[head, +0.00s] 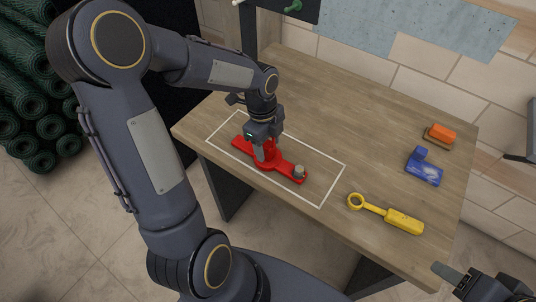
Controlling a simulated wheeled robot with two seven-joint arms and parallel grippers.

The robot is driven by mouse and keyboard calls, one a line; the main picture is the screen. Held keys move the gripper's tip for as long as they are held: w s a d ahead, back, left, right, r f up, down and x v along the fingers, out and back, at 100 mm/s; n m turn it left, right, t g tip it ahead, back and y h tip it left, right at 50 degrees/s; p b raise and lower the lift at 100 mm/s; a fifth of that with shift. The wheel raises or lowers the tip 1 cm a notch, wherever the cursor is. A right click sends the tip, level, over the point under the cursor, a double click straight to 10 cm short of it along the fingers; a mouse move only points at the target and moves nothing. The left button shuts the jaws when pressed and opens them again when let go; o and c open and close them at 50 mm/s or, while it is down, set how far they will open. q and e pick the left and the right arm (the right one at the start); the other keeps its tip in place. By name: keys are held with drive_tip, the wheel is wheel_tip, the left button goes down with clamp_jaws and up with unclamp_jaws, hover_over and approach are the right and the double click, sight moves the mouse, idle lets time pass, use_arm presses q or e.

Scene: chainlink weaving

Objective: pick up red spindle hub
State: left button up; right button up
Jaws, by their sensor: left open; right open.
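The red spindle hub (283,165) lies on the wooden table inside a white outlined rectangle. It is a long red bar with a raised middle and a small grey stud near its right end. My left gripper (264,154) is open and points down at the raised middle, with its fingers at or around it. The gripper and wrist hide part of the hub, so I cannot tell whether the fingers touch it. My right gripper (450,278) is open and empty at the bottom right corner, beyond the table's front right edge, and is partly cut off by the frame.
A yellow tool with a ring end (404,220) lies right of the white outline. A blue block-like item (424,170) and an orange brush-like item (440,134) stand near the table's right edge. The back middle of the table (345,110) is clear.

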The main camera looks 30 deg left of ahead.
use_arm(q)
drive_tip(key=shift+f, duration=0.1)
drive_tip(key=shift+c, duration=0.2)
clamp_jaws()
idle(0.4)
drive_tip(key=shift+r, duration=0.6)
wheel_tip(320, 180, up, 2)
drive_tip(key=shift+s+r, duration=0.1)
drive_tip(key=shift+r, duration=0.15)
drive_tip(key=s+r+b, duration=0.1)
drive_tip(key=s+r, duration=0.8)
drive_tip(key=s, duration=0.5)
drive_tip(key=shift+d+r, duration=0.2)
drive_tip(key=shift+d, duration=0.25)
